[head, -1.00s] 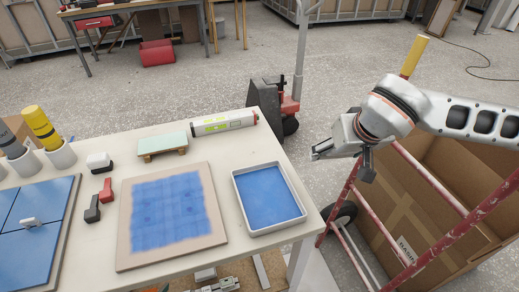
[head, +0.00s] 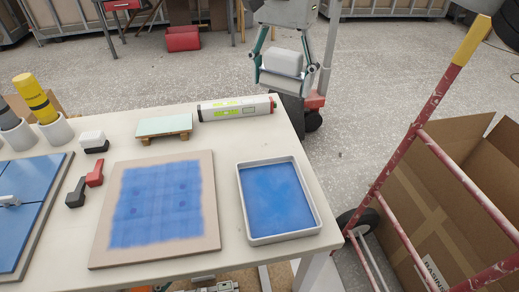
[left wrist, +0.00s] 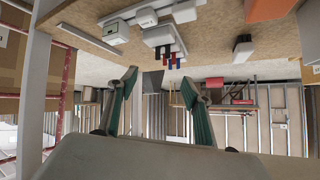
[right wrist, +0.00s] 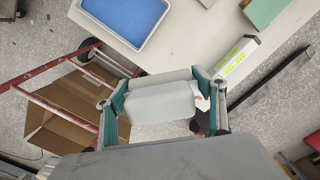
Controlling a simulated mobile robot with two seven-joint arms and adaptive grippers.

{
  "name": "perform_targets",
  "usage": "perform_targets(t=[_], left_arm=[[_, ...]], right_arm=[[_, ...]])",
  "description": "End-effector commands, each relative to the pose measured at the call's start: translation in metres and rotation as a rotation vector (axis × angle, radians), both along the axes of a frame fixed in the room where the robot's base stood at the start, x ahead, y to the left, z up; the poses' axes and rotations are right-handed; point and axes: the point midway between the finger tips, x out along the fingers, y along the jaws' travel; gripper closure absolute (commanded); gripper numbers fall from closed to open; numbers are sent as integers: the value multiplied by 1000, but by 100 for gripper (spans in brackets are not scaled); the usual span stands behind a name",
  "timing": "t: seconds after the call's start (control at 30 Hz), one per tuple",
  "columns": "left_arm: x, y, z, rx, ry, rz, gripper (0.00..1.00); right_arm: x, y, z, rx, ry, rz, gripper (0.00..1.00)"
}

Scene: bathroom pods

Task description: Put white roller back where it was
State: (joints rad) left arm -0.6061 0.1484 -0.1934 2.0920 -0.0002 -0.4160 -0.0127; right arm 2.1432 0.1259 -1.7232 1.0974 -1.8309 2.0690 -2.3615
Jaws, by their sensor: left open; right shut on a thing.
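My right gripper (head: 282,66) is in the head view, past the table's back right corner, above the floor. It is shut on the white roller (head: 282,61), a pale rounded block between its fingers. The roller also shows in the right wrist view (right wrist: 160,104), level between both fingertips and clear of the table. The blue paint tray (head: 242,205) with a white rim sits at the table's right end. My left gripper (left wrist: 160,100) is open and empty in the left wrist view. It is not in the head view.
A blue-painted board (head: 155,255) lies left of the tray. A white-and-green tube (head: 235,108) and a pale green block (head: 164,125) lie along the back edge. A red cart frame (head: 400,160) and a cardboard box (head: 430,185) stand right of the table.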

Motion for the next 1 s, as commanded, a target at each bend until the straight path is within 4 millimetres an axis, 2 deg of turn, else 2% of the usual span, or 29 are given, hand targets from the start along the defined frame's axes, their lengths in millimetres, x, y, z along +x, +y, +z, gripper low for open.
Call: perform_targets(t=[0.03, 0.13, 0.3, 0.4, 0.47, 0.9, 1.0], left_arm=[[-3, 0, -5, 1, 6, -1, 50], [-2, 0, -6, 2, 4, -2, 50], [1, 0, -6, 4, -1, -4, 50], [3, 0, -6, 5, -4, -5, 50], [3, 0, -7, 4, -4, -4, 50], [1, -9, -10, -12, -3, -15, 50], [1, -9, -10, -10, -3, -18, 50]], right_arm=[[1, 13, 5, 8, 18, -18, 54], [0, 30, 19, 25, 44, -45, 54], [-2, 45, 34, 41, 68, -70, 54], [-3, 48, 32, 44, 75, -74, 54], [-3, 48, 24, 45, 79, -75, 54], [-3, 47, -82, 44, 82, -74, 54], [-4, 48, -102, 45, 81, -74, 54]])
